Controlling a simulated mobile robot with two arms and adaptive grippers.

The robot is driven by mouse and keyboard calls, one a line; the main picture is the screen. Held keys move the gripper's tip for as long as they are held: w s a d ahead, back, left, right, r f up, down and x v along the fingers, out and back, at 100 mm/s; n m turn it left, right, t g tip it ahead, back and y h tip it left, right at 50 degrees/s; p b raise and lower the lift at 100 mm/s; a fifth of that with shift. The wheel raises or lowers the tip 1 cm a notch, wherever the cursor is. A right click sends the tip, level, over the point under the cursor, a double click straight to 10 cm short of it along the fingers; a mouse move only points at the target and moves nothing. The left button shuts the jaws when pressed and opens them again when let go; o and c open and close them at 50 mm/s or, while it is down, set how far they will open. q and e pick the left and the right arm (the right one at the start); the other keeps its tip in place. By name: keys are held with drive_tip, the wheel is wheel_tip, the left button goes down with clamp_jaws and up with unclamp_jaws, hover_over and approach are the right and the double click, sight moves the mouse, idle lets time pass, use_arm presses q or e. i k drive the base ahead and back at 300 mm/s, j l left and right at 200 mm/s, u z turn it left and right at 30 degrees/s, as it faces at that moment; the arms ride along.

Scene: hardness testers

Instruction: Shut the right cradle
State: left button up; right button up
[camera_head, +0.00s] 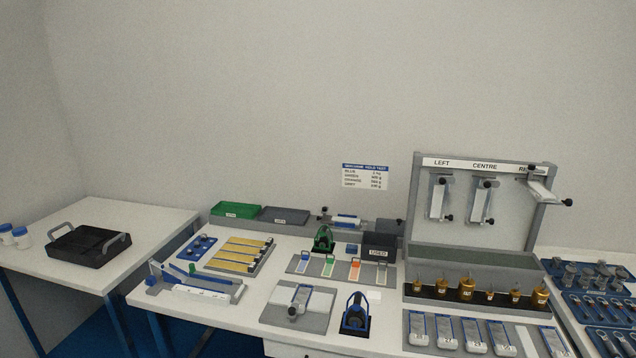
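The upright grey panel (510,225) stands at the back right under a strip lettered LEFT, CENTRE and a partly covered third word. The right cradle (541,190) is swung out from the panel, tilted toward the lower right, with a black knob (567,202) at its outer end. It covers part of the third label. The left cradle (438,198) and the centre cradle (482,200) hang upright, close against the panel. Neither of my grippers shows in the head view.
Brass weights (466,288) stand in a row below the panel, with several labelled plates (447,329) in front. A blue-framed roller (355,313) and a grey fixture (298,308) are left of them. A blue rack (590,300) is at the right.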

sight(542, 193)
drive_tip(key=l, duration=1.9)
drive_tip(key=k+l, duration=0.1)
drive_tip(key=l, duration=1.75)
